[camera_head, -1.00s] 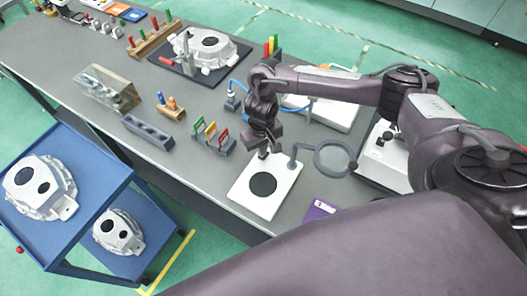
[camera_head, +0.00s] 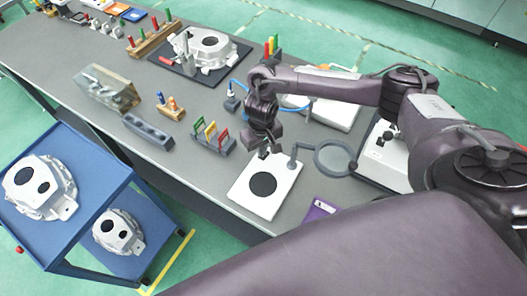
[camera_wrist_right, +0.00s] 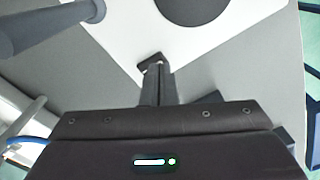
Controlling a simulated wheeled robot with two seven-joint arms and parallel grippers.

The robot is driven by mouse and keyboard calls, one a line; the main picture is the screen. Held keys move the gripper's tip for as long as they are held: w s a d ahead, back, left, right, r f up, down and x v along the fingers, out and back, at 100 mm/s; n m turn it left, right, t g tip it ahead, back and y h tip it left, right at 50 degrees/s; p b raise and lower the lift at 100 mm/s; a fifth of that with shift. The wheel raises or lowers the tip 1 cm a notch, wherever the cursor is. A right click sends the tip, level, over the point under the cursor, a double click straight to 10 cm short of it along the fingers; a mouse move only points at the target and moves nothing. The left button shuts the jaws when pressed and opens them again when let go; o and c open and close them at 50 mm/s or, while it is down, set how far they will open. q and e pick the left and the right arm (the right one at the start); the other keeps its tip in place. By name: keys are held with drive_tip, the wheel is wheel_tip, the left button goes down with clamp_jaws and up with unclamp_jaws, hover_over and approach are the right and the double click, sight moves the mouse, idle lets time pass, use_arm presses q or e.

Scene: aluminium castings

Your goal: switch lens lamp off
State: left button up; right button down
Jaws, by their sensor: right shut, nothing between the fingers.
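The lens lamp has a flat white base (camera_head: 284,193) with a black disc (camera_head: 263,184) on it. A grey post and arm at the base's back right carry a round lens (camera_head: 335,158), which reaches out to the right. My right gripper (camera_head: 266,154) is shut and empty, pointing down at the back edge of the base. In the right wrist view the shut fingers (camera_wrist_right: 156,72) meet a small dark part at the corner of the white base (camera_wrist_right: 120,40). The fingers partly hide this part, and I cannot tell how it is set. My left gripper is not in view.
A rack of coloured tags (camera_head: 212,138) stands left of my right gripper. A blue cable (camera_head: 238,86) runs behind the wrist. A purple item (camera_head: 320,209) lies right of the base. A blue cart (camera_head: 100,185) with castings stands left of the bench.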

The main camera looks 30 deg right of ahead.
drive_tip(key=shift+f+b, duration=0.45)
drive_tip(key=shift+f, duration=0.5)
idle(0.3)
drive_tip(key=shift+s+r, duration=0.1)
drive_tip(key=shift+r+p, duration=0.6)
drive_tip(key=shift+p, duration=0.3)
wheel_tip(320, 180, up, 4)
drive_tip(key=p, duration=0.4)
drive_tip(key=shift+f, duration=0.25)
drive_tip(key=shift+r+p, duration=0.45)
drive_tip(key=shift+r, duration=0.65)
